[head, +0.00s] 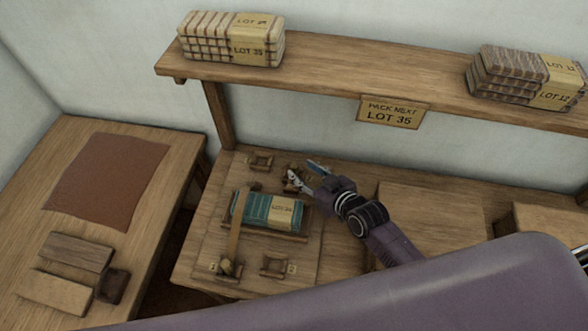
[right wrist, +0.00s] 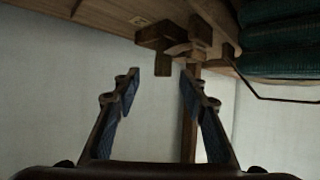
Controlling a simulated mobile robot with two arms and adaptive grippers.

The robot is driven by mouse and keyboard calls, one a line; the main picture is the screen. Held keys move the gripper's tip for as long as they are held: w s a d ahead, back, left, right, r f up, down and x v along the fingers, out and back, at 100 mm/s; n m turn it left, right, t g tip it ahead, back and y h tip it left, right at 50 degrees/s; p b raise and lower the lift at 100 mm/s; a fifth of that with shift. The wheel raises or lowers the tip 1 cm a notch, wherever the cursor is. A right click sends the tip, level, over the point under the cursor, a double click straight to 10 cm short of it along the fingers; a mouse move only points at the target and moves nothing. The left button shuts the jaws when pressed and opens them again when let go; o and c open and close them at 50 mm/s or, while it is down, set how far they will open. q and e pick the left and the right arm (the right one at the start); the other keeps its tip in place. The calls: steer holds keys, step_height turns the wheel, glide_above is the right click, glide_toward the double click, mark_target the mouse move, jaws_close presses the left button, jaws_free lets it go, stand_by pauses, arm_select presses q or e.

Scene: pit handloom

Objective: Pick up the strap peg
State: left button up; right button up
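My right gripper (head: 305,172) is open and empty between its fingers at the far side of the packing board. It points at a small dark wooden piece (head: 289,186), which looks like the strap peg in its holder; the fingers partly hide it. In the right wrist view, the dark peg-like piece (right wrist: 162,62) shows just beyond the open fingertips (right wrist: 158,82), apart from them. My left gripper is not in view.
Other small wooden holders stand at the board's far left (head: 261,162), front left (head: 229,268) and front right (head: 274,265). A shelf (head: 340,72) above carries two labelled cloth stacks. A side table (head: 150,215) with wooden blocks is at left.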

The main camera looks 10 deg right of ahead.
mark_target(295, 165)
steer(key=x, duration=0.2)
steer(key=p+x, duration=0.1)
steer(key=x, duration=0.2)
steer(key=shift+a+r, duration=0.2)
steer(key=shift+r, duration=0.05)
steer(key=shift+s, duration=0.1)
steer(key=c, duration=1.1)
steer(key=shift+o, duration=0.2)
steer(key=shift+r, duration=0.1)
